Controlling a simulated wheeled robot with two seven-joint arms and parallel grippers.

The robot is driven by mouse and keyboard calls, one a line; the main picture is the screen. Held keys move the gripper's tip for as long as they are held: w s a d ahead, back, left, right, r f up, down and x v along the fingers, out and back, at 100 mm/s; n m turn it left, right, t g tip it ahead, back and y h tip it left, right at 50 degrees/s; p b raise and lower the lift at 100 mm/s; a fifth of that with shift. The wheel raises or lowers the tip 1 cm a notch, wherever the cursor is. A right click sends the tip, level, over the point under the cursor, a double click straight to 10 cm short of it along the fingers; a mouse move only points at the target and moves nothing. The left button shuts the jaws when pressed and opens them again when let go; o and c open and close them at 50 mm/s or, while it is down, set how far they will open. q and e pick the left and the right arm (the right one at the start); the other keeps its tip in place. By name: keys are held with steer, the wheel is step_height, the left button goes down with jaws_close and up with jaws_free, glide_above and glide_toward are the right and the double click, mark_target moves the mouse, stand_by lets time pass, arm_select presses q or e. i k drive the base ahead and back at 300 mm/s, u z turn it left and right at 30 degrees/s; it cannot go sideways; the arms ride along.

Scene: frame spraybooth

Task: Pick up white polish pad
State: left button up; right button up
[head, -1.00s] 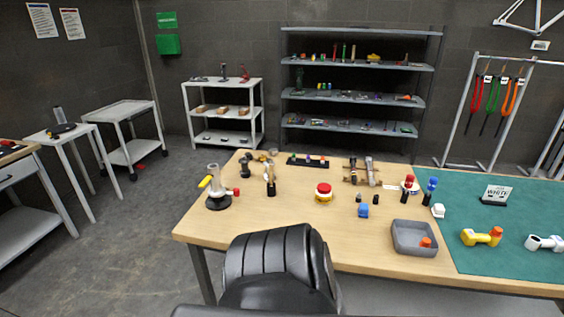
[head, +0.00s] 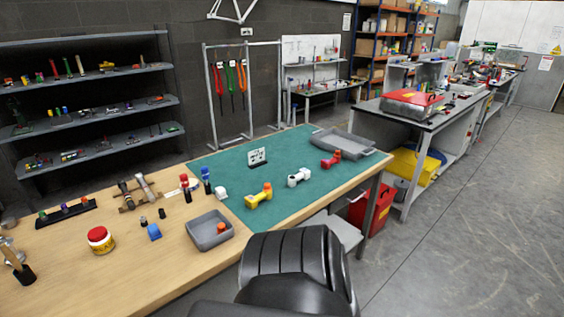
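A small white block (head: 221,193) stands on the wooden table near the edge of the green mat. It may be the white polish pad, but it is too small to be sure. A white tool-like piece (head: 299,177) lies on the mat, beside a yellow one with an orange end (head: 258,196) and a red one (head: 331,159). Neither of my grippers is in view.
A grey bin (head: 209,232) with an orange piece sits on the table (head: 140,270). A grey tray (head: 343,144) lies at the mat's far right corner. Red and blue bottles (head: 206,181) stand behind the white block. Floor (head: 470,210) is open at right.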

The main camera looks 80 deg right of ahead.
mark_target(220, 194)
steer(key=z, duration=2.4)
